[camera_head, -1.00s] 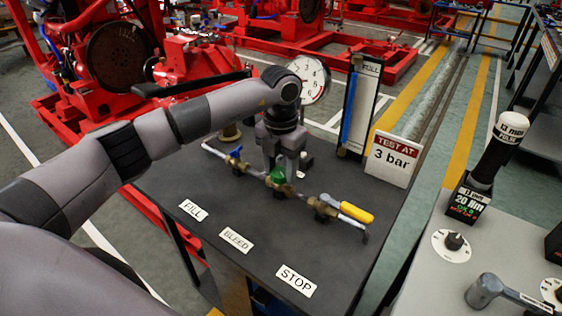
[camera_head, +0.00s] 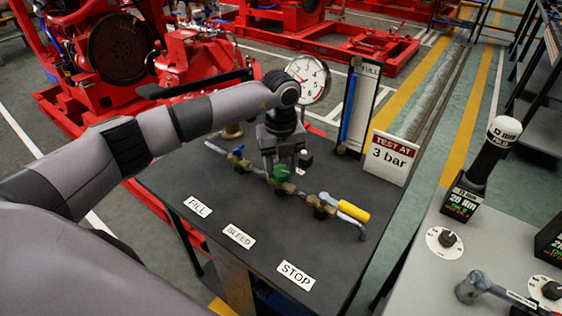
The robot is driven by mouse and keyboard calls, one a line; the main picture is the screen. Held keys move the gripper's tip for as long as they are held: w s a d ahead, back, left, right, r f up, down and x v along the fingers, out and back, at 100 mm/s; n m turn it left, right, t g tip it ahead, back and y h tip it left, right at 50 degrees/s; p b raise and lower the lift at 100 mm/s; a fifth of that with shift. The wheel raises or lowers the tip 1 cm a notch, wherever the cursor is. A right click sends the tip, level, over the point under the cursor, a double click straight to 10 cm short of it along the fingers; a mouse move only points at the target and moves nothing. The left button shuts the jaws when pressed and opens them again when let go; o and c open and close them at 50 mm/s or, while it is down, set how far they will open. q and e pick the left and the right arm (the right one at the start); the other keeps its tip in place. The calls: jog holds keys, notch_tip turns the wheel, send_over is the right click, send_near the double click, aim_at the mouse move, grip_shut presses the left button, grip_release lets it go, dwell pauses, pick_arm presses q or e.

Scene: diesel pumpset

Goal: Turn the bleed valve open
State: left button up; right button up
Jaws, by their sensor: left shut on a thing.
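The bleed valve has a green handle (camera_head: 283,173) and sits in the middle of the pipe run (camera_head: 325,196) on the dark bench. My left gripper (camera_head: 284,168) points down over it and is shut on the green handle, with the fingers hiding part of it. The fill valve's blue handle (camera_head: 237,151) is to the left. The stop valve's yellow handle (camera_head: 353,210) is to the right, lying along the pipe. A BLEED label (camera_head: 239,236) lies on the bench in front. My right gripper is not in view.
A round gauge (camera_head: 308,78), a level tube board (camera_head: 357,105) and a "TEST AT 3 bar" sign (camera_head: 389,157) stand behind the pipe. A grey bench (camera_head: 425,285) with tools is at the right. The front of the dark bench (camera_head: 180,180) is clear except for labels.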

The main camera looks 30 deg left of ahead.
aim_at(281, 169)
pick_arm(q)
jog(key=shift+n, duration=0.5)
jog(key=o, duration=1.1)
jog(key=shift+c, duration=0.2)
jog(key=shift+r, duration=3.65)
